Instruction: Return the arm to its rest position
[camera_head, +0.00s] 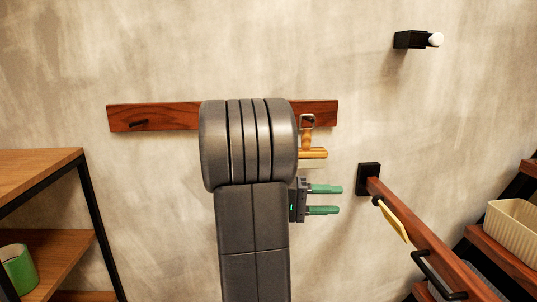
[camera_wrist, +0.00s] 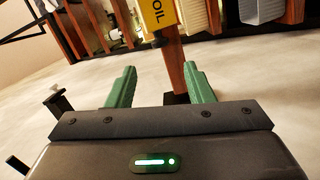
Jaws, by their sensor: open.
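My gripper (camera_head: 325,199) has green fingers that point right in the head view, in front of the wall. The two fingers are apart with nothing between them. In the wrist view the gripper (camera_wrist: 160,88) also shows open, its fingers spread on either side of the handrail's lower end. My own arm covers the middle of the head view and hides part of the wooden wall rail.
A wooden wall rail (camera_head: 165,114) carries a hanging wooden-handled tool (camera_head: 312,153). A handrail (camera_head: 425,235) with a yellow tag (camera_head: 392,219) slopes down at right. A shelf (camera_head: 45,165) with a green cup (camera_head: 18,268) stands left; a cream basket (camera_head: 514,222) sits right.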

